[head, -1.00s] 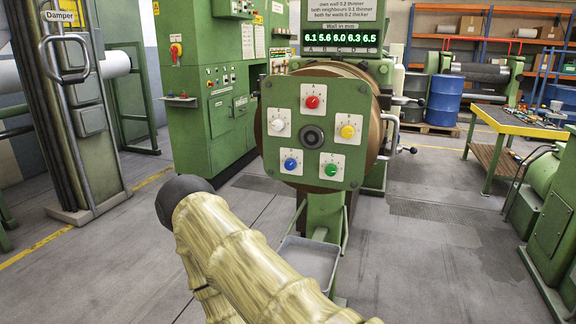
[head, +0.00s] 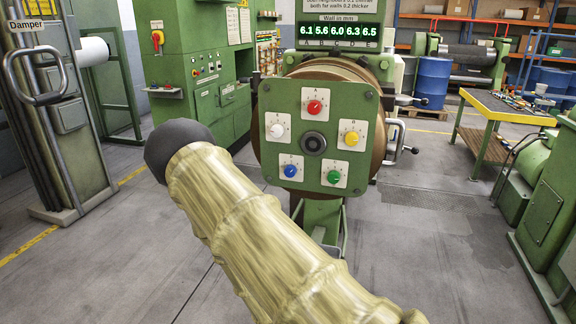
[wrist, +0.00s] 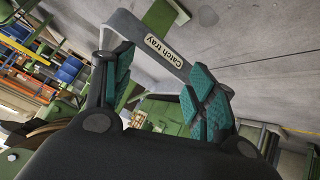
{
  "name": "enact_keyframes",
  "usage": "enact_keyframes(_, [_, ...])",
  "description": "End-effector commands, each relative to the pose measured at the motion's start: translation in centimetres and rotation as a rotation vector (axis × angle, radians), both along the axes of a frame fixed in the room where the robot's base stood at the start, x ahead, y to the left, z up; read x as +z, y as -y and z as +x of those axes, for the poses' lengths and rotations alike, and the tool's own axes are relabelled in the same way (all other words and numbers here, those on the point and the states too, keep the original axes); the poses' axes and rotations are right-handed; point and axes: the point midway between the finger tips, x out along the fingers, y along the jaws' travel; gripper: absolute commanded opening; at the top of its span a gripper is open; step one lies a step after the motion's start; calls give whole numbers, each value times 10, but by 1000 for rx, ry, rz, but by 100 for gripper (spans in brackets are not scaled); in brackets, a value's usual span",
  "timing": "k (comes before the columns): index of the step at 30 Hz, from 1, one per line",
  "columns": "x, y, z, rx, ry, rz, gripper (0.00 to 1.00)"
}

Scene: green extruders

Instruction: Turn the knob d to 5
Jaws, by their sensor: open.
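The green knob panel (head: 335,113) faces me in the head view, mounted on a round brown drum. Its knobs sit on white plates: red (head: 315,107) at top, yellow (head: 351,139) at right, green (head: 334,177) lower right, blue (head: 290,171) lower left and white (head: 277,130) at left. Their letters and scale settings are too small to read. A dark round hub (head: 313,143) is in the middle. My gripper (wrist: 160,82) shows only in the wrist view, open and empty with teal pads. No knob is between its fingers.
A wall-thickness display (head: 340,32) above the panel reads 6.1 5.6 6.0 6.3 6.5. A catch tray (wrist: 150,42) lies beyond my fingers in the wrist view. A damper post (head: 58,110) stands left, a tool table (head: 510,108) right. Grey floor is open around the panel.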

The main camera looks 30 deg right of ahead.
Motion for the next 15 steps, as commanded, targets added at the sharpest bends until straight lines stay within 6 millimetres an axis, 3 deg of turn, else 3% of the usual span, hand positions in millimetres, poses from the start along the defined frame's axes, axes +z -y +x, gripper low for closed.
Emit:
enact_keyframes(1, [46,11,36,-31,103,-49,57])
enact_keyframes(6, [170,37,120,-150,432,-169,57])
enact_keyframes(10, [250,45,159,-217,632,-225,57])
enact_keyframes(12, [281,46,171,-242,709,-242,57])
enact_keyframes(15, [310,46,182,-267,785,-257,57])
